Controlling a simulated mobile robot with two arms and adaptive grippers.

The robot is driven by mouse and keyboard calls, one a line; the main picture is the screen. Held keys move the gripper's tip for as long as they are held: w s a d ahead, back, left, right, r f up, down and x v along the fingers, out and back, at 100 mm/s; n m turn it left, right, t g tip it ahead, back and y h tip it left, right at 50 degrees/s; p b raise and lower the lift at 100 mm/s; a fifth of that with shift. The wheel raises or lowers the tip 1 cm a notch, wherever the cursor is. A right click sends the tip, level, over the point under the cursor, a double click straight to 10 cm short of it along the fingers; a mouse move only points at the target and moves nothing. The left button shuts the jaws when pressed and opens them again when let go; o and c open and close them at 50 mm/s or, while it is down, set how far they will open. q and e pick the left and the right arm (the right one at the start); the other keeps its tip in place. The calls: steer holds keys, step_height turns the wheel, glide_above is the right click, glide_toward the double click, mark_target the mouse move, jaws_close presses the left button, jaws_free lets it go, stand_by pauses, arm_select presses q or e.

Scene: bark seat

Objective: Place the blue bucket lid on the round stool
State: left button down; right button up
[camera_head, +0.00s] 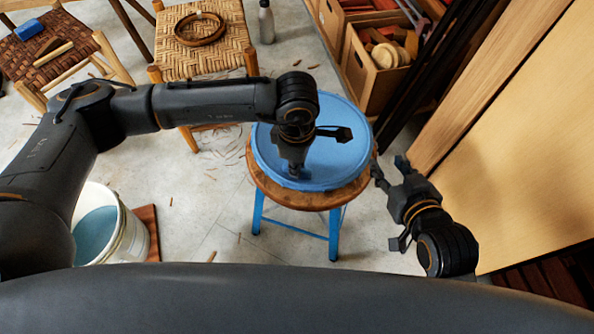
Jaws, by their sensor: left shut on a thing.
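The blue bucket lid (338,150) is a wide round disc over the round stool (318,200). The stool has a wooden seat, whose rim shows along the front and right of the lid, and blue legs. I cannot tell whether the lid rests fully on the seat or hangs just above it. My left gripper (297,174) points down over the lid's front left part and is shut on it; its fingertips are partly hidden. My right gripper (389,169) is open and empty, just right of the stool's edge.
A white bucket (128,238) with blue inside stands at lower left. Two woven seats (218,58) (28,67) are at the back left, with a metal bottle (266,22). A crate of wooden pieces (360,72) and leaning boards (520,130) bound the right.

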arm_select(q)
step_height(320, 180, down, 2)
steer(key=shift+s+f, duration=0.1)
steer(key=shift+f, duration=0.15)
arm_select(e)
steer(key=shift+w+a+r+t, duration=0.15)
steer(key=shift+w+r+t, duration=0.2)
steer(key=shift+r, duration=0.15)
steer(key=shift+w+a+r+t, duration=0.15)
steer(key=shift+w+r+t, duration=0.2)
steer(key=shift+r, duration=0.15)
arm_select(q)
steer(key=c, duration=1.4)
jaws_free()
arm_select(e)
steer(key=shift+r, duration=0.1)
